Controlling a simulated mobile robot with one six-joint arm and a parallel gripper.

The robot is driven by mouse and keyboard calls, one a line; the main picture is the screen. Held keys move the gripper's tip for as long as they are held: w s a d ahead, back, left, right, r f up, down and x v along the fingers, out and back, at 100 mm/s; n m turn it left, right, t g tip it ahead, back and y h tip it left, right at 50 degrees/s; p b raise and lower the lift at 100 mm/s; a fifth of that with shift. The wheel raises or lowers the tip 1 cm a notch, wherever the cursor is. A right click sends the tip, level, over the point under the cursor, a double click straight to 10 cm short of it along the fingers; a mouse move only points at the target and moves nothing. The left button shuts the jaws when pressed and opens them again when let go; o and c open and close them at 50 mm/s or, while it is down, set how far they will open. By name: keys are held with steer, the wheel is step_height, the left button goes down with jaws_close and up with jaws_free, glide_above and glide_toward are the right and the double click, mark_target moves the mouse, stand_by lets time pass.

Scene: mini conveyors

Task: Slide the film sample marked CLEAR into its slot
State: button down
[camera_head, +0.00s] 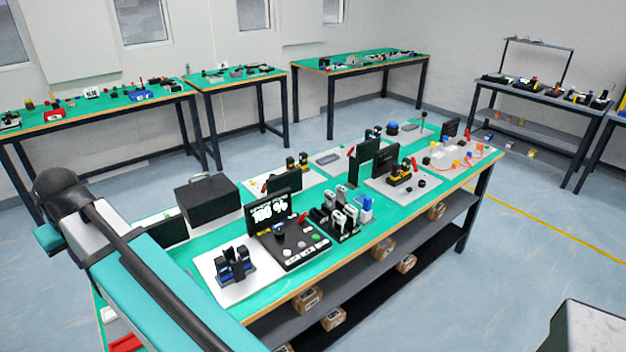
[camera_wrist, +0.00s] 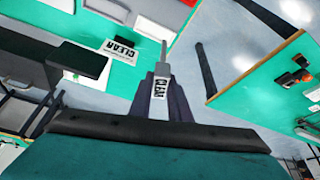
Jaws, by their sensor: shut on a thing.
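In the wrist view my gripper (camera_wrist: 160,105) is shut on the film sample (camera_wrist: 161,72), a thin grey piece with a white label reading CLEAR. The label lies between the dark fingers and the piece's narrow end points away from me. Beyond it, a white sign marked CLEAR (camera_wrist: 119,50) stands by the green bench top, apart from the sample. I cannot make out a slot opening there. In the head view my arm reaches out at the left; neither my gripper nor the sample can be made out.
In the head view a long green bench (camera_head: 440,188) carries black displays, a dark box (camera_head: 207,200) and several small devices. More green benches line the walls. Open blue floor (camera_head: 390,115) lies between them. In the wrist view another green bench (camera_wrist: 255,85) is at the right.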

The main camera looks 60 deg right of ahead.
steer(key=s+d+m+p, duration=0.2)
steer(key=d, duration=3.6)
steer(key=s+d+f+p, duration=0.1)
steer(key=s+d, duration=0.3)
steer(key=d, duration=0.4)
steer(key=s+d+m+h, duration=0.1)
steer(key=s+d, duration=0.4)
steer(key=d, duration=0.3)
steer(key=s+d+f+p, duration=0.1)
steer(key=s+d, duration=0.3)
steer(key=d, duration=0.4)
steer(key=s+d+f, duration=0.6)
steer(key=shift+s+d+m, duration=0.15)
steer(key=shift+d+m, duration=0.15)
steer(key=shift+m, duration=0.1)
steer(key=shift+f, duration=0.1)
steer(key=shift+f+b, duration=1.35)
steer(key=shift+f, duration=0.9)
steer(key=shift+a+f+b, duration=0.1)
steer(key=shift+f+b, duration=0.95)
steer(key=shift+f, duration=1)
